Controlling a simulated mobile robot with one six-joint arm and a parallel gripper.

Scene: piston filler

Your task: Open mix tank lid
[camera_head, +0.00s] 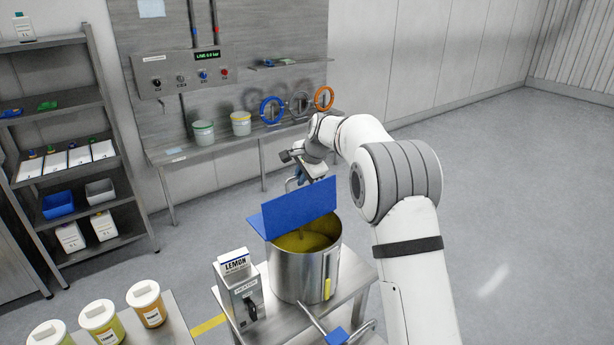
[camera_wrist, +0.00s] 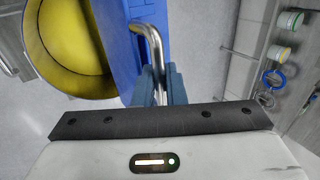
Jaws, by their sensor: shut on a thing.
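The mix tank (camera_head: 291,268) is a round steel vessel with yellow contents, standing on a metal table in the head view. Its blue lid (camera_head: 300,209) is raised and tilted up, so the yellow inside shows. In the wrist view the yellow tank interior (camera_wrist: 75,45) is at the upper left, beside the blue lid (camera_wrist: 117,35). A bent metal handle (camera_wrist: 151,42) stands off the lid. My gripper (camera_wrist: 160,88) is shut on this handle. In the head view my gripper (camera_head: 297,178) is behind the lid's upper edge and partly hidden.
A LEMON-labelled box (camera_head: 236,270) on a grey agitator unit stands left of the tank. Several lidded tubs (camera_head: 146,303) are at lower left. A wall bench (camera_head: 225,139) holds pails and coloured wheels. Open floor (camera_head: 500,200) lies to the right.

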